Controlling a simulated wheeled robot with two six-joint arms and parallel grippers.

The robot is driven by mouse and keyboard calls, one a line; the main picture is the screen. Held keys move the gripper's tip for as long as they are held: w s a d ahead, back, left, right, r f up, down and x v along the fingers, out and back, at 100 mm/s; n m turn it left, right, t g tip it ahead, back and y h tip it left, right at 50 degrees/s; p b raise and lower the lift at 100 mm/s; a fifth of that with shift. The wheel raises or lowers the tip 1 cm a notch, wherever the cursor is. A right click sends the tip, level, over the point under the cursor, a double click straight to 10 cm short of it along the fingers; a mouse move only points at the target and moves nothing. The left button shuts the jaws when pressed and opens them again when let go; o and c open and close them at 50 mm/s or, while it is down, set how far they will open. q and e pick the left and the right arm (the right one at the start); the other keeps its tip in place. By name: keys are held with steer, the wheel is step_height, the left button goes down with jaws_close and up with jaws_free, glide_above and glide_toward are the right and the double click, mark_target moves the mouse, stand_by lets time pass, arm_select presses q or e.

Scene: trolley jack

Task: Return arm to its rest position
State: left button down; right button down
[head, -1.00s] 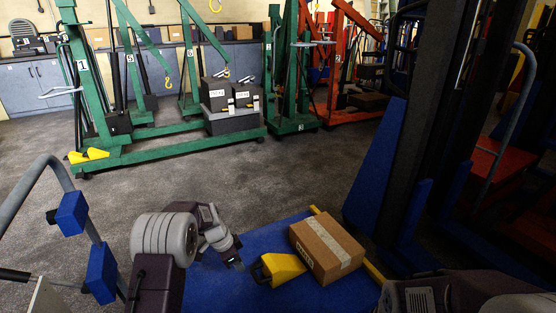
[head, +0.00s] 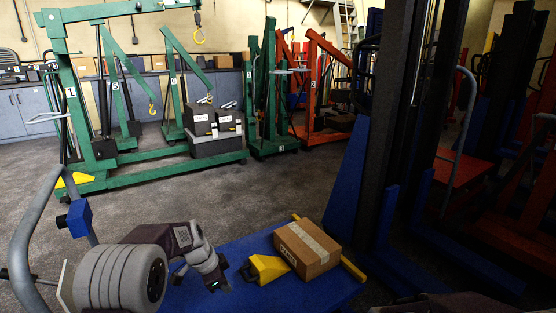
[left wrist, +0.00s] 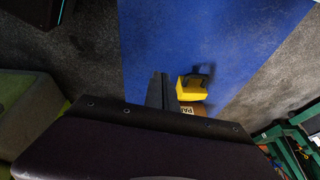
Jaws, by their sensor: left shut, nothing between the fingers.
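My left arm (head: 170,240), grey and dark purple, reaches in from the lower left in the head view. Its gripper (head: 222,284) points down over the blue platform, to the left of a yellow wedge (head: 268,268). In the left wrist view the gripper's dark fingers (left wrist: 158,90) are together and hold nothing. They appear over the blue surface, to the left of the wedge (left wrist: 190,88). My right gripper is not in view; only a dark part of what seems to be my right arm shows at the bottom right.
A cardboard box (head: 307,249) sits beside the wedge on the blue platform (head: 250,298). A tall blue and black mast (head: 385,150) stands close on the right. A grey handrail (head: 22,245) is at the left. Green cranes (head: 75,110) stand beyond open grey floor (head: 190,205).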

arm_select(q)
steer(key=s+a+f+n+g+y, duration=0.2)
steer(key=s+n, duration=0.8)
steer(key=s, duration=1.4)
step_height(320, 180, up, 32)
steer(key=n+p, duration=0.2)
steer(key=p, duration=2.9)
steer(key=shift+a+n+p, duration=0.2)
steer(key=shift+n+p, duration=0.2)
